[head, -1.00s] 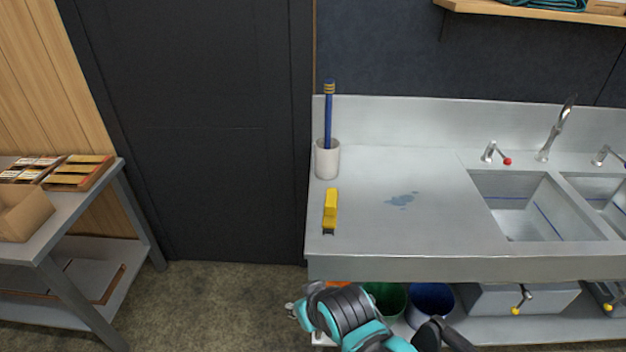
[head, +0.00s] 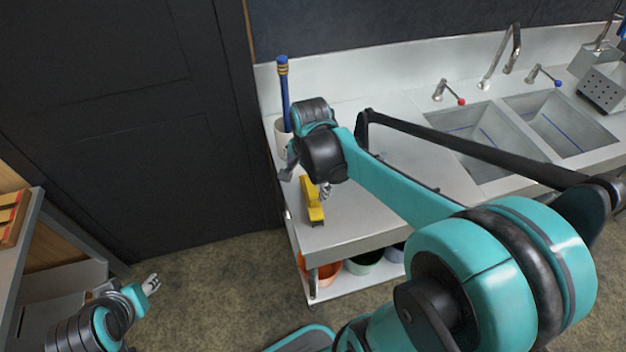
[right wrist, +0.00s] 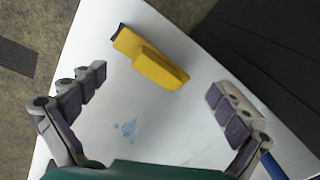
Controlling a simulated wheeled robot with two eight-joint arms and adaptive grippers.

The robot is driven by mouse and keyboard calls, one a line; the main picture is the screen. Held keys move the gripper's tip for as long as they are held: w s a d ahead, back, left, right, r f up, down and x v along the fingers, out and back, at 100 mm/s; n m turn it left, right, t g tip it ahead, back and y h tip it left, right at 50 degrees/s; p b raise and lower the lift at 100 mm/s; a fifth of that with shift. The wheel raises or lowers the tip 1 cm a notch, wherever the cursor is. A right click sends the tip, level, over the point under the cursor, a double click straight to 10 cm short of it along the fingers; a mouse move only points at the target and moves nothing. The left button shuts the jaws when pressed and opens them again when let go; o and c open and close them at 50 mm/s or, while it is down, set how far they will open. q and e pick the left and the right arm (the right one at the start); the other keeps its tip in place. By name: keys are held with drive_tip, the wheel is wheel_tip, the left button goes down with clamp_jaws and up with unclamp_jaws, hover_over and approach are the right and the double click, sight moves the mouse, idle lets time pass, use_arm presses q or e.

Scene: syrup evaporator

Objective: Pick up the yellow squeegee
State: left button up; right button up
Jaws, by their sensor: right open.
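The yellow squeegee (head: 312,203) lies on the left end of the steel counter, near its front left corner. In the right wrist view the squeegee (right wrist: 150,62) lies beyond and between the open fingers, with its dark edge toward the upper left. My right gripper (head: 307,183) is above the counter at the squeegee; in the right wrist view its fingers (right wrist: 160,98) are spread wide with nothing between the pads. My left gripper (head: 150,284) is low at the lower left, away from the counter, and its fingers are too small to judge.
A white cup (head: 283,140) with a blue-handled tool (head: 284,90) stands behind the right gripper. The sink basins (head: 478,150) are to the right. Colored buckets (head: 365,262) sit on the shelf below. A dark door (head: 130,110) is at the left.

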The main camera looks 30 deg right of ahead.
sight(311, 187)
drive_tip(key=m, duration=0.1)
drive_tip(key=w+d+m+p, duration=0.1)
drive_tip(key=w+d+m+g+p, duration=0.1)
drive_tip(key=m, duration=0.1)
drive_tip(key=shift+w+d+r, duration=0.1)
drive_tip(key=shift+d+r, duration=0.15)
drive_tip(key=shift+r, duration=0.05)
drive_tip(key=shift+w+d+f+m+g, duration=0.2)
drive_tip(key=shift+d+m+g, duration=0.15)
drive_tip(key=shift+m, duration=0.25)
drive_tip(key=shift+d+f, duration=0.1)
drive_tip(key=shift+f, duration=0.1)
drive_tip(key=shift+m, duration=0.3)
drive_tip(key=f, duration=0.2)
drive_tip(key=f+b, duration=0.1)
drive_tip(key=f, duration=0.1)
drive_tip(key=f+b, duration=0.1)
drive_tip(key=f, duration=0.1)
drive_tip(key=shift+s+a+f, duration=0.3)
drive_tip(key=shift+f, duration=0.55)
use_arm(q)
drive_tip(key=shift+r, duration=0.55)
use_arm(e)
drive_tip(key=c, duration=1.3)
